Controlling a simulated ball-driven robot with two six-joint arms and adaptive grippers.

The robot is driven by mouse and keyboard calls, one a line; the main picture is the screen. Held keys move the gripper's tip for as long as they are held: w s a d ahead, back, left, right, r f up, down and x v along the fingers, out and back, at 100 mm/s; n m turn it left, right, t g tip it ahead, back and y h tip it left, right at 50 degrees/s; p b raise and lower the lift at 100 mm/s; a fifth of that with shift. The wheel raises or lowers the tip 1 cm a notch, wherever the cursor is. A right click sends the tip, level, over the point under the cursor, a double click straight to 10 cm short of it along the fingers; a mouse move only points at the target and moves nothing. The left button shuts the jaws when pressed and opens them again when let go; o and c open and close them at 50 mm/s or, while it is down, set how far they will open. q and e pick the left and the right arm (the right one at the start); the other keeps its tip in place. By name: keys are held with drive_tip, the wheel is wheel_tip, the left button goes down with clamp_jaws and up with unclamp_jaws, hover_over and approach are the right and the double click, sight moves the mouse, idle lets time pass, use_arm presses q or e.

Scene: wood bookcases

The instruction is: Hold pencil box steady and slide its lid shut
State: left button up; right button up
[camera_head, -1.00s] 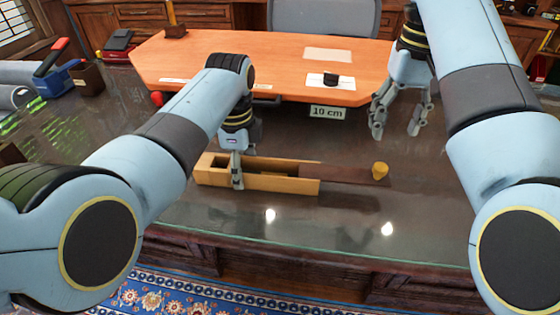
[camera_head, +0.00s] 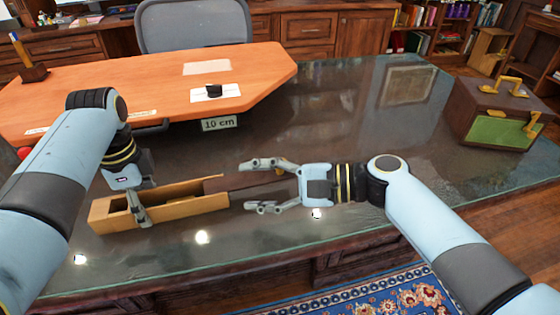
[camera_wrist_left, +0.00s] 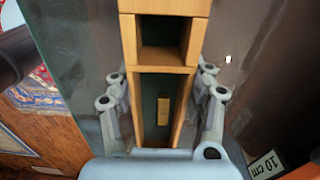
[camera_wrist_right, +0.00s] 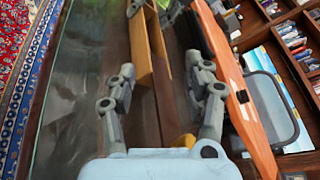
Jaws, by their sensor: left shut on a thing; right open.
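The open-topped pale wood pencil box (camera_head: 185,208) lies on the glass-topped desk. My left gripper (camera_wrist_left: 161,74) is shut on it, one finger along each long side. A small yellow block (camera_wrist_left: 163,110) lies inside, in the compartment between the fingers. The dark brown lid (camera_head: 262,183) sticks out from the box's right end. My right gripper (camera_head: 248,187) is open and level, its fingers pointing left on either side of the lid. The yellow knob (camera_wrist_right: 185,141) shows near the palm in the right wrist view; I cannot tell whether the gripper touches it.
An orange board (camera_head: 120,90) lies behind the box, with a "10 cm" label (camera_head: 219,124) at its front edge. A brown chest with brass handles (camera_head: 490,115) stands at the right. The glass top (camera_head: 330,110) between is mostly clear; its front edge is close.

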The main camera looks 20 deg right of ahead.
sight(248, 174)
drive_tip(key=s+d+m+t+h, duration=0.1)
drive_tip(key=d+m+t, duration=0.1)
drive_tip(key=d+m, duration=0.2)
drive_tip(key=d+f+m+t+h, duration=0.1)
drive_tip(key=d+m+t, duration=0.2)
drive_tip(key=m, duration=0.3)
drive_tip(key=s+d+f+m+t+h, duration=0.1)
drive_tip(key=d+m+t+h, duration=0.1)
drive_tip(key=d+m, duration=0.3)
drive_tip(key=shift+s+d+f+m+t, duration=0.3)
drive_tip(key=shift+m+t, duration=0.2)
drive_tip(key=shift+t, duration=0.2)
drive_tip(key=shift+w+r, duration=0.1)
drive_tip(key=shift+w, duration=0.05)
drive_tip(key=x, duration=1.1)
drive_tip(key=shift+w+a, duration=0.15)
drive_tip(key=shift+w, duration=0.05)
clamp_jaws()
drive_tip(key=shift+a, duration=0.1)
